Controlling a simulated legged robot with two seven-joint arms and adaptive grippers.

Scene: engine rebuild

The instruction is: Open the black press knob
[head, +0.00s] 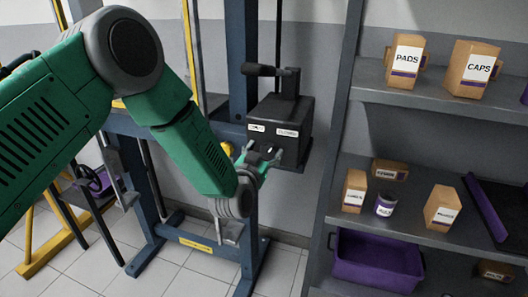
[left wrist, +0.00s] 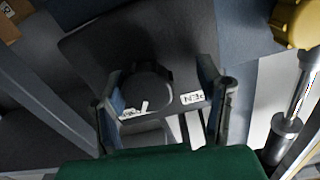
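The black press knob (left wrist: 148,88) is a round dark shape on the front of a dark box, seen in the left wrist view. My left gripper (left wrist: 163,98) has its two fingers apart, one on each side of the knob; I cannot tell whether they touch it. In the head view, my left gripper (head: 263,154) is at the lower front of the dark control box (head: 290,113) and largely hides the knob. Two white labels (head: 287,133) sit on the box front above the gripper. My right gripper is not in view.
The box is mounted on the blue press frame (head: 243,90), with a black handle (head: 268,71) on top. A yellow knob (left wrist: 297,24) and a metal rod are close at the right in the left wrist view. Shelves (head: 425,98) with boxes and a purple bin (head: 375,262) stand right.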

